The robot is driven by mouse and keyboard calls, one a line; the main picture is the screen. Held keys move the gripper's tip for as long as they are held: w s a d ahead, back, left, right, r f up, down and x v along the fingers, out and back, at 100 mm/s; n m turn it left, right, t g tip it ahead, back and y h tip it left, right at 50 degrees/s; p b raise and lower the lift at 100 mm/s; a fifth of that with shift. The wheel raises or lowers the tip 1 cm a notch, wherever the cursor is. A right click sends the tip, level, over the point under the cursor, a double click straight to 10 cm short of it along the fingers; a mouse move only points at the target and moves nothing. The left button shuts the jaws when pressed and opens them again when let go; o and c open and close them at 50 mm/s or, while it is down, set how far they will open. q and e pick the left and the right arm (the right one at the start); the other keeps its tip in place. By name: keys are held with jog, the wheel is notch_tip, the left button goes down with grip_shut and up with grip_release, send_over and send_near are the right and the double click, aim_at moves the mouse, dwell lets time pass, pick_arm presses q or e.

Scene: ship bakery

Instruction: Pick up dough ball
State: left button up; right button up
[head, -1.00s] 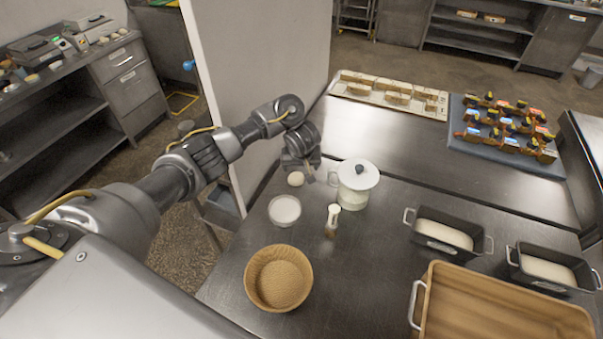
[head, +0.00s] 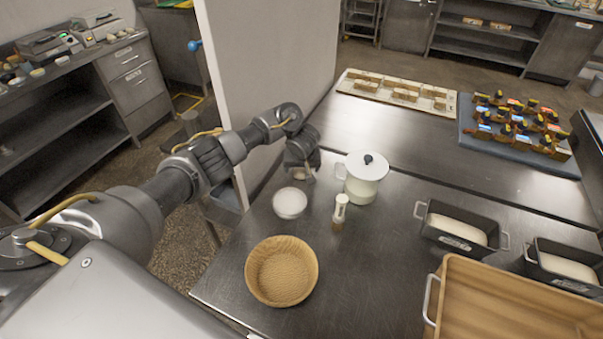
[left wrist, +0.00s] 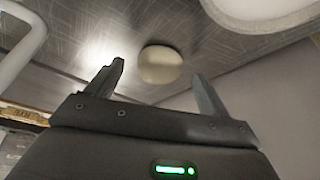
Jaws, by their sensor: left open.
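The dough ball (left wrist: 161,65) is a pale, smooth, rounded lump on the metal table. In the left wrist view it lies just beyond the fingertips, between their lines. My left gripper (left wrist: 158,78) is open and empty, with its two dark fingers spread apart. In the head view the left gripper (head: 304,174) points down at the table beside the white lidded pot. The dough ball (head: 298,174) is mostly hidden by the gripper there. My right gripper is not in view.
The white pot (head: 363,181), a white bowl (head: 289,204) and a small shaker (head: 340,211) stand close by. A wicker basket (head: 281,246) sits nearer. Loaf tins (head: 455,243) and a wooden tray (head: 500,320) are at right. A pale partition (head: 262,80) rises behind my arm.

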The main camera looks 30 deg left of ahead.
pick_arm(q)
jog(key=shift+x, duration=0.9)
jog(key=c, duration=1.1)
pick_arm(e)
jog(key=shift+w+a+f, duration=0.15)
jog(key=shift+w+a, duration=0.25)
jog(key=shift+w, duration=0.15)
